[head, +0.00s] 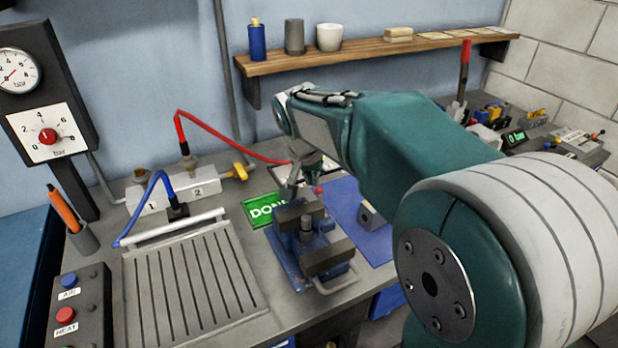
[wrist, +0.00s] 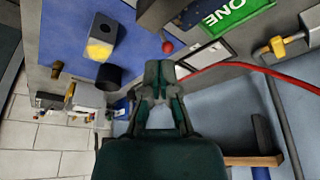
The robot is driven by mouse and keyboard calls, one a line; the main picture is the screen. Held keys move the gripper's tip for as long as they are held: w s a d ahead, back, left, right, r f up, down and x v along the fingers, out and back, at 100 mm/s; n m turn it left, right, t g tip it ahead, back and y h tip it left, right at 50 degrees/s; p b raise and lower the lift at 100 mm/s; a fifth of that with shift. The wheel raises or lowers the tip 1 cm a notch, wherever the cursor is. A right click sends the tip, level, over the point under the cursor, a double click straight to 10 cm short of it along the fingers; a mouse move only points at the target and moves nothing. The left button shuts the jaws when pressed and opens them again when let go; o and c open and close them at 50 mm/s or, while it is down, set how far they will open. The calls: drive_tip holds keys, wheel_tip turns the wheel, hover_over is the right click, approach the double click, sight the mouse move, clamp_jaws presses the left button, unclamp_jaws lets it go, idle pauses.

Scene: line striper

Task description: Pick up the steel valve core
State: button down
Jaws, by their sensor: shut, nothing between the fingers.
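My gripper (wrist: 160,72) is shut and empty in the wrist view. In the head view my gripper (head: 293,188) points down behind the blue vise (head: 290,255), partly hidden by my arm. A grey block (head: 370,217) with a round bore sits on the blue mat (head: 352,203) to the right of the vise. The wrist view shows this block (wrist: 104,32) with a yellow round face, and a dark cylinder (wrist: 108,77) near it.
A green sign (head: 262,210) lies left of the vise. A ribbed grey plate (head: 190,275) fills the left bench. A wooden shelf (head: 375,52) hangs behind.

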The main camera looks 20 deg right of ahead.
sight(306, 218)
drive_tip(key=x, duration=0.6)
drive_tip(key=shift+s+a+f, duration=0.2)
drive_tip(key=shift+s, duration=0.05)
drive_tip(key=shift+s+a, duration=0.45)
drive_tip(key=shift+s, duration=0.25)
drive_tip(key=shift+s+a, duration=0.4)
drive_tip(key=shift+s, duration=0.3)
drive_tip(key=shift+s+a, duration=0.85)
drive_tip(key=shift+s, duration=0.3)
